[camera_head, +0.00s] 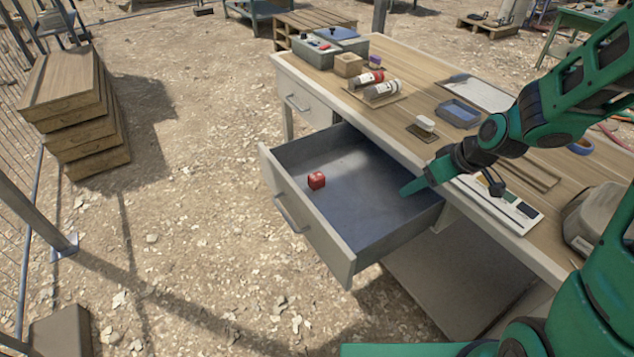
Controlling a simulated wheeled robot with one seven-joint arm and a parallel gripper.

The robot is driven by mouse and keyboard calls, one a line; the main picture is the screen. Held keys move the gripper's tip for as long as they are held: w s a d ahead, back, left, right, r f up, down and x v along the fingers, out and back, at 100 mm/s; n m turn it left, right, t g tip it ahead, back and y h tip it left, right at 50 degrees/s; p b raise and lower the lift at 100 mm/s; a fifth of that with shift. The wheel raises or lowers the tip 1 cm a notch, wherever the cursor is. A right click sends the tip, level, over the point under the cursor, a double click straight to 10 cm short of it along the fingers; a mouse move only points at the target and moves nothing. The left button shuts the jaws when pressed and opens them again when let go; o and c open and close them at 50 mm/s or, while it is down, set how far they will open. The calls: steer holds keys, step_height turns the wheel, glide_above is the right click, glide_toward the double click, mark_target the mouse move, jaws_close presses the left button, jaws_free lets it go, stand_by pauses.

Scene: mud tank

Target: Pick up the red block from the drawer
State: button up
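The small red block (316,181) lies on the floor of the open drawer (372,212), near its left front wall. My gripper (408,190) is over the right side of the drawer, to the right of the block and apart from it. Its green fingers point left. The fingers overlap in this view, so whether they are open or shut does not show. Nothing shows held at the tip.
The wooden desk top (400,75) stands above and behind the drawer. It holds red-and-white cans (381,90), a blue tray (458,114), a white block (426,123) and a grey box (318,52). A second drawer (302,105) is shut. The drawer floor between block and gripper is clear.

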mark_target(320, 180)
steer(key=w+a+f+t+y, duration=0.1)
steer(key=w+a+f+t, duration=0.1)
steer(key=a, duration=0.5)
steer(key=w+a+f+t+y, duration=0.2)
steer(key=w+a+f, duration=0.2)
steer(key=a+f, duration=0.1)
steer(key=w+a+f+n+t+y, duration=0.1)
steer(key=w+a+f, duration=0.3)
steer(key=a, duration=0.4)
steer(key=shift+a+f+t+y, duration=0.25)
steer(key=shift+a+t+y, duration=0.05)
steer(key=shift+t, duration=0.2)
steer(key=shift+w+d+f, duration=0.1)
steer(key=shift+w+f, duration=0.05)
steer(key=shift+f, duration=0.35)
steer(key=shift+w+f, duration=0.15)
steer(key=shift+x, duration=5.2)
steer(key=c, duration=1.1)
